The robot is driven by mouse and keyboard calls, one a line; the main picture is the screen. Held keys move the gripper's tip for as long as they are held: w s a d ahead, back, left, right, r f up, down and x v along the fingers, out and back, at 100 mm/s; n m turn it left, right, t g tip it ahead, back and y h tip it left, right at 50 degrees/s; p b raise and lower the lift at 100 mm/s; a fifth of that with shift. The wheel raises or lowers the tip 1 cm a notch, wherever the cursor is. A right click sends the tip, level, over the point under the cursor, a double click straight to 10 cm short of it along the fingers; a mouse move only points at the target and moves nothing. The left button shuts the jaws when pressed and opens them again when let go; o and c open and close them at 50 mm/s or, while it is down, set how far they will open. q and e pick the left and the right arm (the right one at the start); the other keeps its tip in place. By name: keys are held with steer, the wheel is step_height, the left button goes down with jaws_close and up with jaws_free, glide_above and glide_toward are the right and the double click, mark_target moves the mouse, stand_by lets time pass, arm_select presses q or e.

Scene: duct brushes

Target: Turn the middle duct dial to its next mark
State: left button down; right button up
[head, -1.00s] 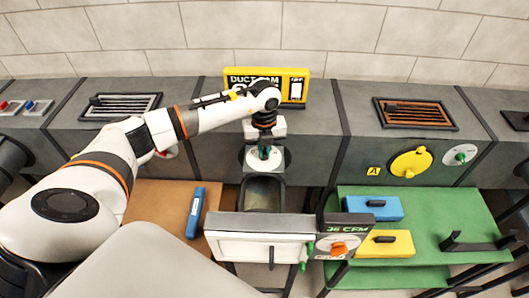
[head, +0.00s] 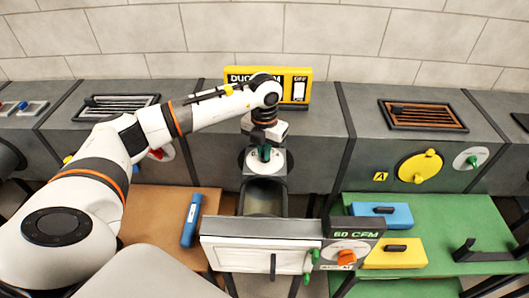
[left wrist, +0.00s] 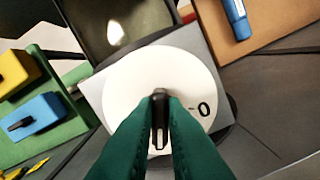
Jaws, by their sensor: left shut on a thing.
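The middle duct dial (head: 278,164) is a white disc on the front of the middle grey duct. In the left wrist view the dial (left wrist: 130,80) shows a dark mark and a "0" right of its black knob (left wrist: 160,120). My left gripper (head: 264,153) reaches down onto the dial. In the left wrist view its green fingers (left wrist: 161,105) are shut on the knob from both sides and hide part of the dial. A readout box (head: 350,228) at the front reads "60 CFM". My right gripper is not in view.
An open dark duct mouth (head: 264,196) lies just below the dial. A white panel (head: 258,253) stands in front. A green table (head: 440,222) at right holds blue and yellow blocks. A blue object (head: 191,220) lies on a brown board (head: 150,200). A yellow sign (head: 290,76) stands behind.

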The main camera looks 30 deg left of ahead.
arm_select(q)
steer(key=shift+r, duration=0.1)
stand_by(0.3)
steer(key=c, duration=1.5)
jaws_free()
step_height(320, 180, up, 12)
steer(key=b, duration=0.2)
steer(key=shift+b, duration=0.4)
